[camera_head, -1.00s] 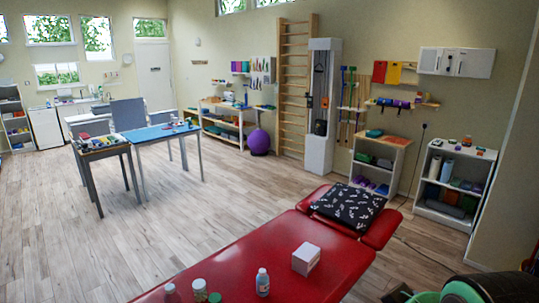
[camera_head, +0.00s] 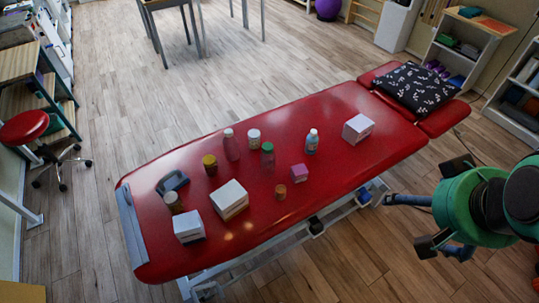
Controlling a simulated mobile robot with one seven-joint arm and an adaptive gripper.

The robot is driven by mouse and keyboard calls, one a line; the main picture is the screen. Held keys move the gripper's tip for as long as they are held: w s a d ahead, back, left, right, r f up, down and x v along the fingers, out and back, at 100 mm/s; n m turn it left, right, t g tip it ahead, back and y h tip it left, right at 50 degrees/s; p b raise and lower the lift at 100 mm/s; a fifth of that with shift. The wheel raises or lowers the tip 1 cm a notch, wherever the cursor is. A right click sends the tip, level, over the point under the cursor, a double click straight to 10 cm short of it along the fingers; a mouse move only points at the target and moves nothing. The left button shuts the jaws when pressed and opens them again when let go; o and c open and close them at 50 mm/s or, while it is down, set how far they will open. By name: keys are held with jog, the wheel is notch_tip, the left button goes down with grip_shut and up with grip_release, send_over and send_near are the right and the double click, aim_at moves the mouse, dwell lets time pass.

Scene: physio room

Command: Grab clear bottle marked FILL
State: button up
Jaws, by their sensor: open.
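Several bottles stand on the red treatment table (camera_head: 330,105); no label reading FILL is legible. A see-through bottle with a pale cap (camera_head: 231,147) looks reddish against the table. A see-through bottle with a green cap (camera_head: 267,158) stands right of it. A pale blue bottle with a white cap (camera_head: 312,141) stands farther right. I cannot tell which is marked FILL. My gripper (camera_head: 442,206) is at the right, beyond the table's near edge. Its dark jaws are apart and look empty, well away from the bottles.
Near the bottles stand a white tub (camera_head: 254,137), a yellow-lidded jar (camera_head: 210,165), an amber jar (camera_head: 281,191), a pink box (camera_head: 299,173) and white boxes (camera_head: 229,199). A patterned cushion (camera_head: 415,88) lies at the far end. A red stool (camera_head: 25,127) stands left.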

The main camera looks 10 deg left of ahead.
jog(key=shift+c, duration=0.3)
jog(key=c, duration=0.6)
jog(key=shift+c, duration=0.2)
